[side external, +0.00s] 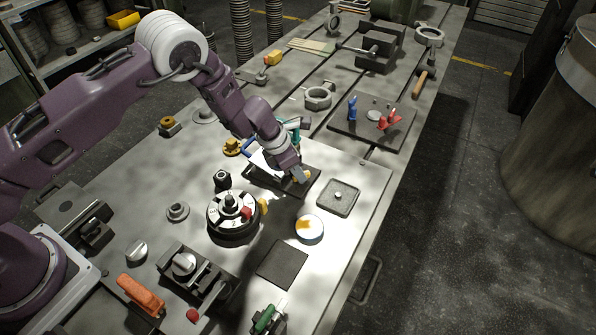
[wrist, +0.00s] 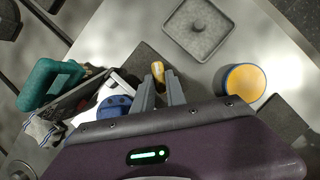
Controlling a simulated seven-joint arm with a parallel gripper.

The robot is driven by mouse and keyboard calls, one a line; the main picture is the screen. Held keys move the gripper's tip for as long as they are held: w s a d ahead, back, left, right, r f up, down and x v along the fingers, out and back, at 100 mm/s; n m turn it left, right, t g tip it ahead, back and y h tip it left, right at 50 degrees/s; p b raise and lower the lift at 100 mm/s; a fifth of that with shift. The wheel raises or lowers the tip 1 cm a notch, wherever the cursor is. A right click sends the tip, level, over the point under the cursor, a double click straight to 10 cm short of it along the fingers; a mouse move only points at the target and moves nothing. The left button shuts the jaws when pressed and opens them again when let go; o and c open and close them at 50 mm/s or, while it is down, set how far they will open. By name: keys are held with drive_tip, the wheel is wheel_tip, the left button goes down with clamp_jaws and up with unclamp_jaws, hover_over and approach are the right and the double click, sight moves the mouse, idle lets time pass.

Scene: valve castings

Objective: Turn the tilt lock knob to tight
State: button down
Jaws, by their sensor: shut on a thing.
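My gripper (side external: 300,178) is low over a dark rectangular tray (side external: 262,178). In the wrist view its two grey fingers (wrist: 160,88) are shut on a small yellow piece (wrist: 158,69), which also shows by the fingertips in the side view (side external: 307,174). Much of the piece is hidden by the fingers. I cannot tell for certain which part is the tilt lock knob. A round black unit with a pale dial face (side external: 216,212) stands apart from my gripper, bearing a black central knob and a red knob (side external: 246,212). A yellow part (side external: 263,205) sticks out at its right side.
A teal handle (wrist: 40,88) and a white item with a blue round part (wrist: 115,106) lie close beside my gripper. A square lidded grey plate (side external: 339,197) and a round white-and-yellow container (side external: 310,229) stand nearby. A dark square pad (side external: 282,264) lies bare.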

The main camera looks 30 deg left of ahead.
drive_tip(key=m, duration=0.2)
drive_tip(key=m+g+h, duration=0.1)
drive_tip(key=m, duration=0.2)
drive_tip(key=shift+w+a+m+g+h, duration=0.15)
drive_tip(key=shift+w+m+g+h, duration=0.15)
drive_tip(key=shift+w, duration=0.05)
drive_tip(key=m+g, duration=0.1)
drive_tip(key=m, duration=0.1)
drive_tip(key=m+g, duration=0.1)
drive_tip(key=m, duration=0.2)
drive_tip(key=shift+w, duration=0.2)
drive_tip(key=shift+w+m+g, duration=0.15)
drive_tip(key=shift+m+g, duration=0.25)
drive_tip(key=shift+m, duration=0.7)
drive_tip(key=shift+w+a+m, duration=0.3)
drive_tip(key=shift+a+m, duration=0.05)
drive_tip(key=shift+m, duration=0.25)
drive_tip(key=shift+s+d+r+m+g, duration=0.1)
drive_tip(key=shift+s+d+m+g, duration=0.2)
drive_tip(key=shift+d+m, duration=0.1)
drive_tip(key=c, duration=1.4)
unclamp_jaws()
drive_tip(key=shift+o, duration=0.2)
drive_tip(key=shift+a, duration=0.1)
